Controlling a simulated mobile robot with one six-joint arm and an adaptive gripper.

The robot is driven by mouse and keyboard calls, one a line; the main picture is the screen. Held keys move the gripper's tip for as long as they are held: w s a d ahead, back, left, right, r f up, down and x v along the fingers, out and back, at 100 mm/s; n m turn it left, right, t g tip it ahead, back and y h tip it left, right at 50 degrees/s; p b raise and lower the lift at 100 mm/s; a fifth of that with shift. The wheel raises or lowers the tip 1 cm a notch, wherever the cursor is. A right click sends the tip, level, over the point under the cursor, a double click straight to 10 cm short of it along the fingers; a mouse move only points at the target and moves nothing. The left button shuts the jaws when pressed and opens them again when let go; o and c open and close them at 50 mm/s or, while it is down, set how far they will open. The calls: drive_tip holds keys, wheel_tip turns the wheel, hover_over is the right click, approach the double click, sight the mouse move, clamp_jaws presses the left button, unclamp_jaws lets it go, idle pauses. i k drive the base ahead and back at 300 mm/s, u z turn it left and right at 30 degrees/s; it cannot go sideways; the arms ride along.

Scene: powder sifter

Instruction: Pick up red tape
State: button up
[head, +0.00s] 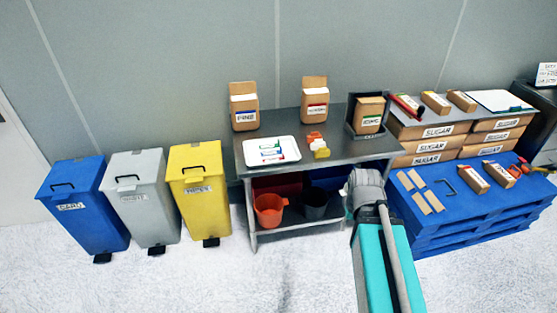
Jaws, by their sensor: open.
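I cannot tell for sure which thing is the red tape. A small orange-red object (314,137) lies on the grey metal table (352,152), just behind a yellow one (320,149). Another small orange-red item (514,170) lies on the blue pallet at the right, beside a brown packet, and looks like it could be a tape dispenser. A long red item (406,104) lies on top of the sugar boxes. My arm reaches up from the bottom, in front of the table's right end. My gripper's fingers do not show.
A white tray (292,153) and brown bags (244,106) are on the table, with an orange bucket (268,218) on its lower shelf. Blue (84,215), grey and yellow bins stand left. Sugar boxes (428,146) and the blue pallet (450,215) stand right. The front floor is clear.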

sight(283, 158)
drive_tip(key=u, duration=0.1)
drive_tip(key=i, duration=1)
drive_tip(key=z, duration=0.1)
